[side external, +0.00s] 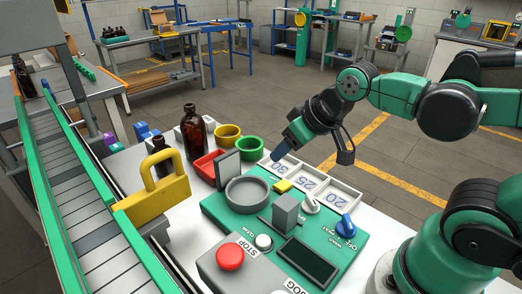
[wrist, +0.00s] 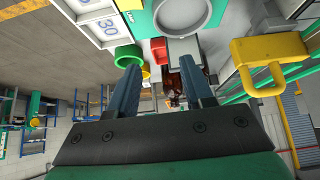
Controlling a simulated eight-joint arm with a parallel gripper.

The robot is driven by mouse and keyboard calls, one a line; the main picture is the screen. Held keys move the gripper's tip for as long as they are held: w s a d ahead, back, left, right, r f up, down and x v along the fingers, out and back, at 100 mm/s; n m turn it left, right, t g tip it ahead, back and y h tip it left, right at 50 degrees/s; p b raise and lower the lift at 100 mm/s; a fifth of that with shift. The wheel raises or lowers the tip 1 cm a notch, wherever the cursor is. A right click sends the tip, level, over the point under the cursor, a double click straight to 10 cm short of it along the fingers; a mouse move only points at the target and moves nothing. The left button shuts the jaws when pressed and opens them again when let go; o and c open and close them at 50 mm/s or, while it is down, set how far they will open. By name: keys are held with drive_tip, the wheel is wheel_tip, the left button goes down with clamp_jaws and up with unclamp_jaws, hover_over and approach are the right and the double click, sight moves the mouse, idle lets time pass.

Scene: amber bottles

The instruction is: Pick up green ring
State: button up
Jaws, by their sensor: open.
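The green ring (side external: 250,149) stands on the white table, next to the yellow ring (side external: 228,134). In the wrist view the green ring (wrist: 128,55) shows just beyond the tip of the left finger, which hides part of it. My gripper (side external: 279,154) hangs above the table, to the right of the green ring in the side view. The wrist view shows my gripper (wrist: 160,70) with its two blue fingers apart and nothing held between them.
An amber bottle (side external: 194,131), a red tray (side external: 207,166) and a grey upright plate (side external: 228,168) stand close by. A numbered white tray (side external: 345,187) and the green control panel (side external: 225,209) lie in front. A yellow handle (side external: 160,190) stands beside the conveyor (side external: 75,200).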

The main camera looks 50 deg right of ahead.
drive_tip(key=w+d+n+g, duration=0.1)
drive_tip(key=w+d, duration=0.2)
drive_tip(key=w, duration=0.6)
drive_tip(key=n+g+y, duration=0.1)
drive_tip(key=n+g, duration=0.1)
hover_over(244, 151)
drive_tip(key=s, duration=0.2)
drive_tip(key=f, duration=0.8)
drive_tip(key=shift+d+f, duration=0.15)
drive_tip(key=shift+d, duration=0.2)
drive_tip(key=shift+w+f, duration=0.25)
drive_tip(key=shift+f, duration=0.35)
drive_tip(key=shift+x, duration=2.4)
drive_tip(key=shift+c, duration=0.2)
clamp_jaws()
